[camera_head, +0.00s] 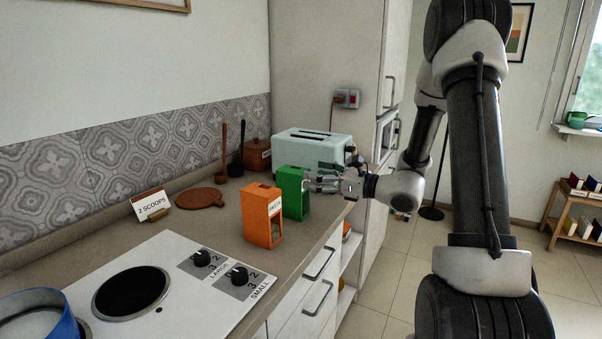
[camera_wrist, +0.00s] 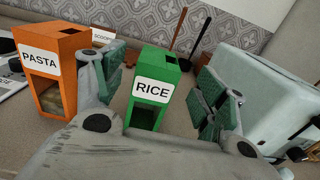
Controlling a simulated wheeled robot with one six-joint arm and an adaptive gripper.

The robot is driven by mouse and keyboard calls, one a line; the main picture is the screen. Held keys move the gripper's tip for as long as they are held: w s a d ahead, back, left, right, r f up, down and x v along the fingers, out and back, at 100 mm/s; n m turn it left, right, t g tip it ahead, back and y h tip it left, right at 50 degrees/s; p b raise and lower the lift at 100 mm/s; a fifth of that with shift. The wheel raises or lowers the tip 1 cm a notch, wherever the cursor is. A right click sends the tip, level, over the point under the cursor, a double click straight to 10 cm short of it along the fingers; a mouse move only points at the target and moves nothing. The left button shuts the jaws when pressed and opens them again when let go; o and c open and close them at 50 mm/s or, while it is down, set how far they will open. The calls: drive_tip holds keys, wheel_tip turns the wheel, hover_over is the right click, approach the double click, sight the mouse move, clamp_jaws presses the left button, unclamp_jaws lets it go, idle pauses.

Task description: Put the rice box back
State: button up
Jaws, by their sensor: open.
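The green rice box (camera_head: 292,191) stands upright on the counter. In the wrist view the rice box (camera_wrist: 152,88) shows its white RICE label facing me and lies between my spread fingers. My gripper (camera_head: 314,182) is open, just to the right of the box in the head view. In the wrist view my gripper (camera_wrist: 165,95) has green pads on both fingers, with a gap visible on each side of the box. The lower part of the box is partly hidden by my gripper's body.
An orange pasta box (camera_head: 262,216) stands close to the left of the rice box. A pale toaster (camera_head: 308,146) is just behind my gripper. A "2 SCOOPS" card (camera_head: 151,205), a round wooden board (camera_head: 200,198) and a cooktop (camera_head: 180,262) are further left. Floor is open at right.

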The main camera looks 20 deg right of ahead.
drive_tip(key=s+a+r+n+g+h, duration=0.1)
drive_tip(key=s+a+n+g, duration=0.1)
drive_tip(key=s+n+g, duration=0.75)
drive_tip(key=s+a+r+n+g+h, duration=0.1)
drive_tip(key=s+a+n+g+h, duration=0.35)
drive_tip(key=s, duration=1.05)
drive_tip(key=s+d+r+n+t+h, duration=0.2)
drive_tip(key=s+d+n+h, duration=0.1)
drive_tip(key=d+n, duration=0.3)
drive_tip(key=s+d+r+n+t+h, duration=0.3)
drive_tip(key=d+n, duration=0.4)
drive_tip(key=d, duration=0.3)
drive_tip(key=shift+s+t+h, duration=0.3)
drive_tip(key=shift+s+h, duration=0.2)
drive_tip(key=shift+h, duration=0.15)
drive_tip(key=shift+a+r, duration=0.1)
